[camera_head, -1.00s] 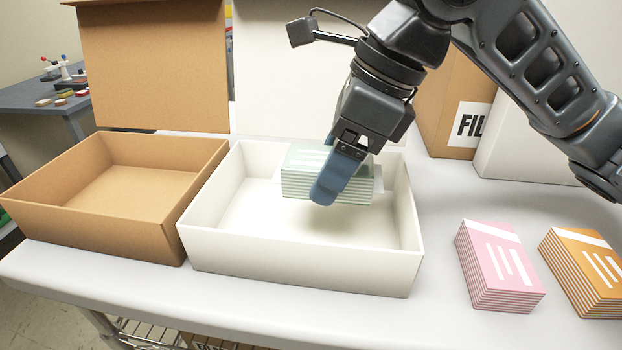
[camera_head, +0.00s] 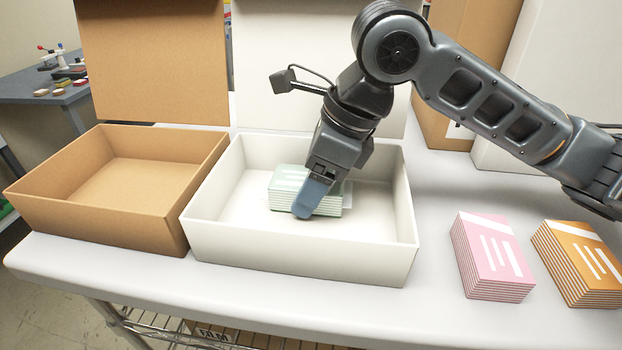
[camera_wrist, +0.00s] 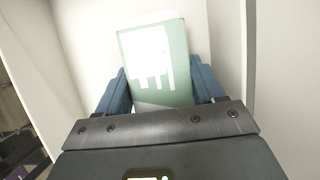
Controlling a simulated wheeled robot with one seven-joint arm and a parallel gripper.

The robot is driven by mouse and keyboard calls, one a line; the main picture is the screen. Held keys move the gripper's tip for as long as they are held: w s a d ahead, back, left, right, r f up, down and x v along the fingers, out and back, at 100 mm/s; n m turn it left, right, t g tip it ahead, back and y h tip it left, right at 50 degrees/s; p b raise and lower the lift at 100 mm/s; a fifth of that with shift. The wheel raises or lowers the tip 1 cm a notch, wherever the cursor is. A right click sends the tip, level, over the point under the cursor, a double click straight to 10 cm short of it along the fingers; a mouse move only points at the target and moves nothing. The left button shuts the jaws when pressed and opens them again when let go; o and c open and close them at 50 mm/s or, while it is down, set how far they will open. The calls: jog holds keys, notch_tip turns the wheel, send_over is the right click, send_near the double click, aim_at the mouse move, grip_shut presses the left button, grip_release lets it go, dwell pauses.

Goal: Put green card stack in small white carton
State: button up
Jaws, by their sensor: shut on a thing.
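The green card stack (camera_head: 288,182) is inside the small white carton (camera_head: 300,255), low near the carton's floor. It also shows in the wrist view (camera_wrist: 180,85), between the two blue fingers. My gripper (camera_head: 310,200) is shut on the stack and reaches down into the carton from above. Whether the stack's underside touches the carton floor, I cannot tell. The carton's lid (camera_head: 290,60) stands open behind it. The far finger is mostly hidden in the head view.
An open brown carton (camera_head: 105,220) stands just left of the white one. A pink card stack (camera_head: 490,255) and an orange card stack (camera_head: 582,262) lie on the table (camera_head: 420,310) to the right. Taller boxes (camera_head: 510,90) stand at the back right.

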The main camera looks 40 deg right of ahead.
jog(key=shift+f, duration=0.15)
jog(key=o, duration=1.3)
jog(key=shift+c, duration=0.2)
jog(key=shift+r, duration=0.3)
jog(key=v, duration=1.1)
jog(key=shift+d+r+b, duration=0.15)
jog(key=shift+r+b, duration=0.15)
jog(key=shift+r, duration=0.05)
jog(key=shift+s, duration=0.1)
